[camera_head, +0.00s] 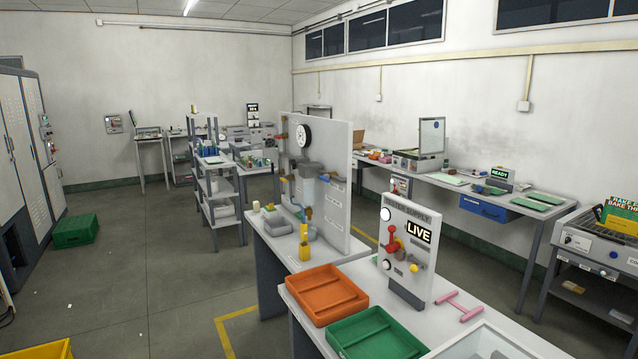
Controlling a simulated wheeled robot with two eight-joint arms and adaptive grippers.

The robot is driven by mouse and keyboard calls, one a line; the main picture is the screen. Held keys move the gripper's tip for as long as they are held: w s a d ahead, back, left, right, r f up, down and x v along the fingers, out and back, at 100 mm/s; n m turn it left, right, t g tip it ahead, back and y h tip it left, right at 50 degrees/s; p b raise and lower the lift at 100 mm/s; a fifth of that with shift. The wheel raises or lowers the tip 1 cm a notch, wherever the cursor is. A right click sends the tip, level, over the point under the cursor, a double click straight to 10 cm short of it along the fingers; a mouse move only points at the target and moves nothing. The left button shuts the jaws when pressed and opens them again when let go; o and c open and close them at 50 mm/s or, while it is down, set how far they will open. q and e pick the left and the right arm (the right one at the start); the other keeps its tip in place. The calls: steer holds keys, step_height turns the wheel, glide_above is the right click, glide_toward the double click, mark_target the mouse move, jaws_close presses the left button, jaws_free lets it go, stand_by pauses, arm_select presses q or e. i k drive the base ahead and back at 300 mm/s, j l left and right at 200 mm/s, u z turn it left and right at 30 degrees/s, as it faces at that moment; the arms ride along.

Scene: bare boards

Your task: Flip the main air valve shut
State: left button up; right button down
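An upright white board (338,185) stands on a grey bench in the middle of the room. It carries a round black-rimmed gauge (303,137), a grey canister assembly (305,185) and small pipe fittings along its left edge. Neither of my grippers is in view.
A panel marked TESTER SUPPLY (404,235) with a red lever and LIVE sign stands nearer. A green crate (75,231) sits on open floor at left.

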mark_target(326, 177)
steer(key=i+j+u, duration=0.3)
steer(key=i, duration=0.3)
steer(key=i+u, duration=0.3)
steer(key=i, duration=0.35)
steer(key=i+z, duration=0.2)
steer(key=i, duration=0.2)
steer(key=i+j+z, duration=0.2)
steer(key=i, duration=0.2)
steer(key=i+j+z, duration=0.25)
steer(key=i, duration=0.15)
